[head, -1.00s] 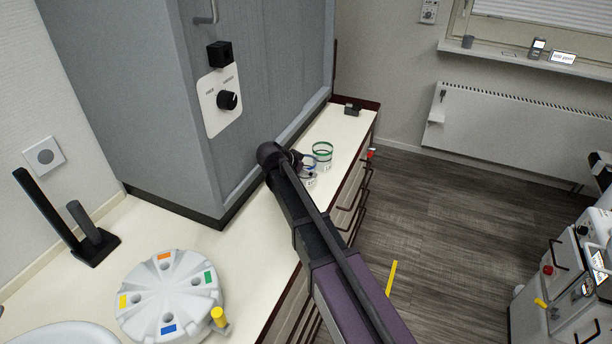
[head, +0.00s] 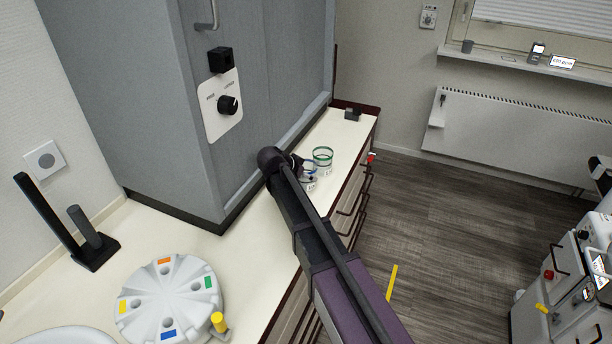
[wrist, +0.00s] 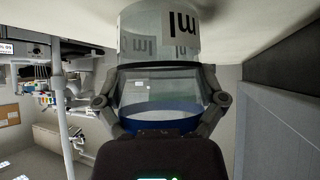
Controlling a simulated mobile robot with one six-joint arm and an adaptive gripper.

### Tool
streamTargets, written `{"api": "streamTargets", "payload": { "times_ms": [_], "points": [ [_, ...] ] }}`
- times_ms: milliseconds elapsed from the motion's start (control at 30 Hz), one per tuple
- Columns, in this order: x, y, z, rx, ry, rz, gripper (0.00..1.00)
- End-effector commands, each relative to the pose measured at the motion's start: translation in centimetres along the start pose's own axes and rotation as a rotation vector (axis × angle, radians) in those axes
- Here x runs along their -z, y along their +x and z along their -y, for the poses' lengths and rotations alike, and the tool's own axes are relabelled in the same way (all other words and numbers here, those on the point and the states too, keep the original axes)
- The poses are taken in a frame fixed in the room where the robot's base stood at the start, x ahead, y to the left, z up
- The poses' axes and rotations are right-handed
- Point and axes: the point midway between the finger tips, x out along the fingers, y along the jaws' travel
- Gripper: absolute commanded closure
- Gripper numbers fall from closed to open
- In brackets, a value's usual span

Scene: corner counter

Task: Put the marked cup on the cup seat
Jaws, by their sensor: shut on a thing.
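A clear cup with a blue rim (wrist: 160,124) is between the fingers of my gripper (wrist: 160,100) in the wrist view, upside down in that picture, with dark "ml" lettering on its wall. My gripper is shut on this cup. In the head view my gripper (head: 297,165) is at the far part of the counter, and the blue-rimmed cup (head: 310,172) is partly hidden behind it. A clear cup with a green rim (head: 323,158) stands just beyond, to the right. I cannot tell the cup seat for certain, nor whether the held cup touches the counter.
A grey cabinet (head: 180,90) with a knob stands close left of my gripper. A white round holder with coloured marks (head: 190,278) and a black stand (head: 95,252) are on the near counter (head: 240,255). A small black block (head: 352,114) is at the counter's far end.

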Motion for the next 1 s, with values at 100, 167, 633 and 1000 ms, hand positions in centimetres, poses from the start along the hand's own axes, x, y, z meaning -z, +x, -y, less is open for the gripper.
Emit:
{"api": "streamTargets", "payload": {
  "times_ms": [100, 167, 633, 1000],
  "points": [
    [0.3, -0.3, 0.0, 0.000, 0.000, 0.000, 0.65],
    [0.5, -0.5, 0.0, 0.000, 0.000, 0.000, 0.65],
    [2.3, -3.1, -1.1, 0.000, -0.001, 0.000, 0.65],
    [-0.5, -7.0, -8.3, 0.001, -0.001, 0.000, 0.65]
  ]
}}
